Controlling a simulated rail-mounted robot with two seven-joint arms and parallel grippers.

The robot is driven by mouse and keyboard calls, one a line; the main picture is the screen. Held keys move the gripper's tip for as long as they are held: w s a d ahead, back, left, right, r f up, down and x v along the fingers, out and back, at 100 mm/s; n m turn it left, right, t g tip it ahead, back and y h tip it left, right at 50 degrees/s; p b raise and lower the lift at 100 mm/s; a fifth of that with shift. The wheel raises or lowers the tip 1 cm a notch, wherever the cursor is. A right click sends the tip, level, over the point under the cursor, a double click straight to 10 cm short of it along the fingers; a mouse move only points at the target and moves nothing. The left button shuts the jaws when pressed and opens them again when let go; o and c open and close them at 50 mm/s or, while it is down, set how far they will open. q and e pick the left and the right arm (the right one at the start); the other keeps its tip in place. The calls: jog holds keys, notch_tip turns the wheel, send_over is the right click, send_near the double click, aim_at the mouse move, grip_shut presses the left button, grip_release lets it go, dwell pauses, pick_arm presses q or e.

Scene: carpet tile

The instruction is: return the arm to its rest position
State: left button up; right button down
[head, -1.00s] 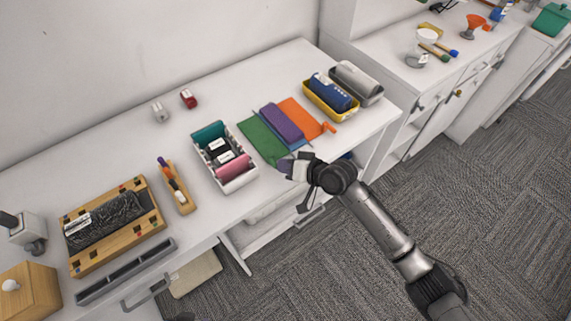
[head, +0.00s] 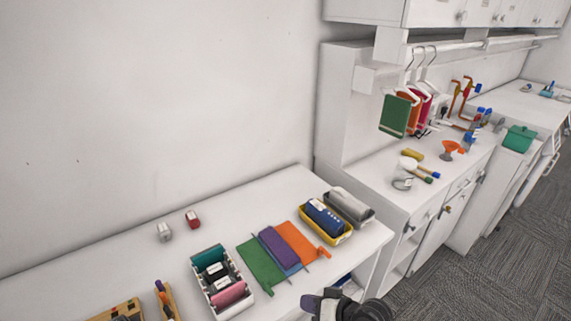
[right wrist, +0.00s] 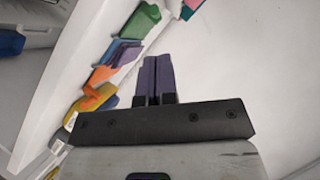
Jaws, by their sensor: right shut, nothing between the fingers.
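My right gripper (head: 312,302) is at the bottom edge of the head view, just in front of the white table's front edge. Its dark arm is mostly cut off by the frame. In the right wrist view its two purple fingers (right wrist: 158,78) are together with nothing between them. Green (head: 260,266), purple (head: 277,247) and orange (head: 296,241) flat cloth-like pieces lie on the table beyond the gripper. My left gripper is not in view.
A white bin (head: 238,300) with rolled items stands left of the cloths. A yellow basket (head: 341,238) and a grey one (head: 367,216) stand at the table's right end. A white counter (head: 437,190) with tools is farther right. Carpet (head: 460,270) lies at lower right.

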jog(key=s+d+r+n+t+h, duration=0.25)
jog(key=s+d+r+h, duration=0.45)
jog(key=s+d+h, duration=0.35)
jog(key=s+d+f+m+g, duration=0.1)
jog(key=s+d+f+g, duration=0.15)
jog(key=s+f, duration=0.75)
jog(key=s+d+f+m+g, duration=0.1)
jog(key=s+f+m+g, duration=0.15)
jog(key=s+f, duration=0.75)
jog(key=w+r+p+v, duration=0.1)
jog(key=w+p+v, duration=0.1)
jog(key=p+v, duration=0.7)
jog(key=w+a+r+p+v, duration=0.1)
jog(key=w+p+v, duration=0.1)
jog(key=p+v, duration=0.8)
notch_tip(320, 180, up, 4)
jog(key=shift+s+d+f+n+g, duration=0.1)
jog(key=shift+s+d+n+g, duration=0.1)
jog(key=shift+s+n+g, duration=0.2)
